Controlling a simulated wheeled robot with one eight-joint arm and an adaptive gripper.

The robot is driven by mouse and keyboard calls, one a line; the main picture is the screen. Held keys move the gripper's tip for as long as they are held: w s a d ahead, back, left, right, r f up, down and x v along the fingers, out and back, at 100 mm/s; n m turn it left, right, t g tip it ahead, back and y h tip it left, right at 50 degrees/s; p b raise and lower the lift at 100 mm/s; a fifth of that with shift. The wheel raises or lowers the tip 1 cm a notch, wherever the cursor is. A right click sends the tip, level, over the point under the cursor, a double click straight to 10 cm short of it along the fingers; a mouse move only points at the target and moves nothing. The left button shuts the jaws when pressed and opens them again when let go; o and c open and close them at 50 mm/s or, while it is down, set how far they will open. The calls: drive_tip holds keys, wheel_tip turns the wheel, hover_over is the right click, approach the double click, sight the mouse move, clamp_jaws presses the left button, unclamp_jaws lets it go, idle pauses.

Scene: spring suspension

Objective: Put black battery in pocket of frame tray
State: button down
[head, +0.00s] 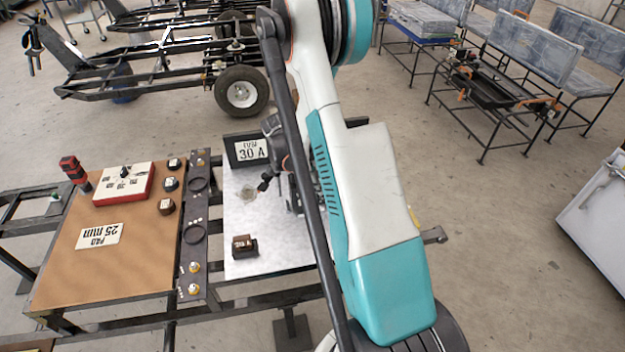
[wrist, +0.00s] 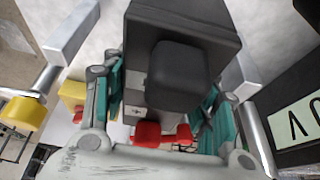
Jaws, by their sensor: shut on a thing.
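The black battery (wrist: 140,25) fills the upper middle of the wrist view, with a dark rounded block on its near face and red caps by its lower end. My gripper (wrist: 165,95) is shut on it, with teal fingers on both sides. In the head view my own arm hides most of the gripper and the battery. I cannot clearly tell whether the battery touches the surface below. No pocket of a frame tray can be made out for sure.
A black stand marked 30 A (head: 247,150) rises behind the pale metal sheet (head: 245,220), where a brown block (head: 244,246) sits. Left are a dark strip (head: 194,225), brown board (head: 130,265) and red-edged box (head: 122,184). A wheeled chassis (head: 150,60) stands behind.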

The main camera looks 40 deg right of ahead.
drive_tip(key=shift+f+b, duration=0.35)
drive_tip(key=shift+f, duration=0.95)
drive_tip(key=c, duration=0.6)
unclamp_jaws()
drive_tip(key=shift+f, duration=0.1)
drive_tip(key=p+v, duration=0.4)
drive_tip(key=v, duration=0.8)
